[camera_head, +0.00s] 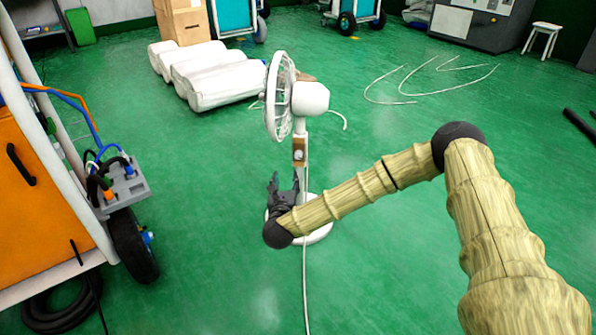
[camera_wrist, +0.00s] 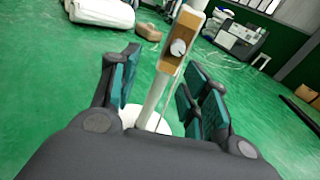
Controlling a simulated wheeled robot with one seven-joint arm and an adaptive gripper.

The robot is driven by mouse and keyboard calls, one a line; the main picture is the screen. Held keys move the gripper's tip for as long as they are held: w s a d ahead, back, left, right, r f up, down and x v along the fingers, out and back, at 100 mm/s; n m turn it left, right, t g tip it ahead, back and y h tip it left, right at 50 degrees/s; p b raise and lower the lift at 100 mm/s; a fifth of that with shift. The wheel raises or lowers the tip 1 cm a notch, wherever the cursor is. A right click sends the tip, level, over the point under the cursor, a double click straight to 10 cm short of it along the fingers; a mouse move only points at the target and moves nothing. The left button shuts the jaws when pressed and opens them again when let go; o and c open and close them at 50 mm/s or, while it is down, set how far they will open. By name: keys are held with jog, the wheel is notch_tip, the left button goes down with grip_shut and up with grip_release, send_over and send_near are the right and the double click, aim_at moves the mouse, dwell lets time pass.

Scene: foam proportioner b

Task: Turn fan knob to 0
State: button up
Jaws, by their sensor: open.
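A white pedestal fan (camera_head: 311,98) stands on the green floor in the middle of the head view, its round head turned left. Its knob (camera_head: 299,155) is a small pale dial on a brown panel on the pole. In the wrist view the knob (camera_wrist: 178,47) shows as a round white dial on the brown panel (camera_wrist: 173,60), upper middle. My gripper (camera_head: 286,181) is below the panel beside the pole in the head view. In the wrist view my gripper (camera_wrist: 160,85) is open and empty, its fingers apart on either side of the pole. The dial's setting is too small to read.
A white cable (camera_head: 305,280) runs along the floor from the fan toward me. White rolls (camera_head: 215,78) lie behind it at left. An orange cart (camera_head: 35,190) with a black wheel stands at far left. The floor around the fan is mostly clear.

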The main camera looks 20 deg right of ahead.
aim_at(298, 156)
jog(key=w+d+m+b, duration=0.1)
jog(key=w+d, duration=0.1)
jog(key=w, duration=0.1)
jog(key=w+d+h+b, duration=0.1)
jog(key=w+d+b, duration=0.1)
jog(key=w, duration=0.1)
jog(key=w+d+m+b, duration=0.1)
jog(key=w+d+b, duration=0.1)
jog(key=w+d, duration=0.1)
jog(key=shift+w+d+m+h, duration=0.1)
jog(key=shift+w+m+h, duration=0.2)
jog(key=shift+w, duration=0.25)
jog(key=shift+w+d+r+b, duration=0.2)
jog(key=shift+w+b, duration=0.2)
jog(key=shift+w, duration=0.15)
jog(key=shift+c, duration=0.3)
grip_shut()
